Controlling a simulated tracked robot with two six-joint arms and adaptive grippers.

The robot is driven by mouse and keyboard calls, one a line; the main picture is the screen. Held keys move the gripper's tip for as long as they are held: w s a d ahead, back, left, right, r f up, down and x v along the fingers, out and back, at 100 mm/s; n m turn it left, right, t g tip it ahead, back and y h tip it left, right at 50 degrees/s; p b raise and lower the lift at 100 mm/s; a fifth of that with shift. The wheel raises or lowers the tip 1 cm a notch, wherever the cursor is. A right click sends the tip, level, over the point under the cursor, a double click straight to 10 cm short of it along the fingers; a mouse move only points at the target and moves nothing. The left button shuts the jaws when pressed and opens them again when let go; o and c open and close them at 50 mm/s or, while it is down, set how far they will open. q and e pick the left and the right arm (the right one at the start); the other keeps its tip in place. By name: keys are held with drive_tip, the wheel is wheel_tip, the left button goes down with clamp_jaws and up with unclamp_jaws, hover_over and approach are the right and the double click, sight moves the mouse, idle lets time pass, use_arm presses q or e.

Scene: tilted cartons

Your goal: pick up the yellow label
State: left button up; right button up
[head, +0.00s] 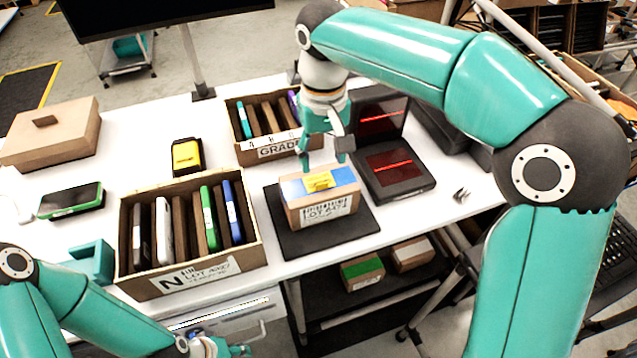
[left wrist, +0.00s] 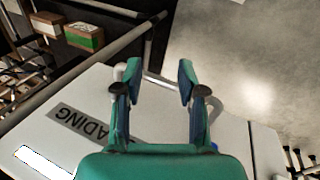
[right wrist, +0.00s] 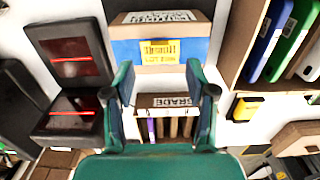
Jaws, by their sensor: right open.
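A yellow label (head: 319,182) with dark print lies on the blue-banded top of a small carton (head: 322,207), which sits on a dark pad (head: 292,242). In the right wrist view the label (right wrist: 160,50) shows beyond my fingertips. My right gripper (head: 322,160) is open and empty, pointing down just above the carton's back edge, apart from the label. My left gripper (left wrist: 160,78) is open and empty; in the head view it shows partly at the bottom edge (head: 228,346), low in front of the table.
A carton of devices (head: 155,283) stands left of the pad, a GRADE carton (head: 276,151) behind it. A black holder with a yellow top (head: 186,156) stands between them. A dark scanner with red lines (head: 398,174) is at right. White table shows at far left.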

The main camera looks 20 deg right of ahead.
sight(322, 184)
drive_tip(key=shift+w+f, duration=0.1)
drive_tip(key=shift+f, duration=3.5)
drive_tip(key=c, duration=0.8)
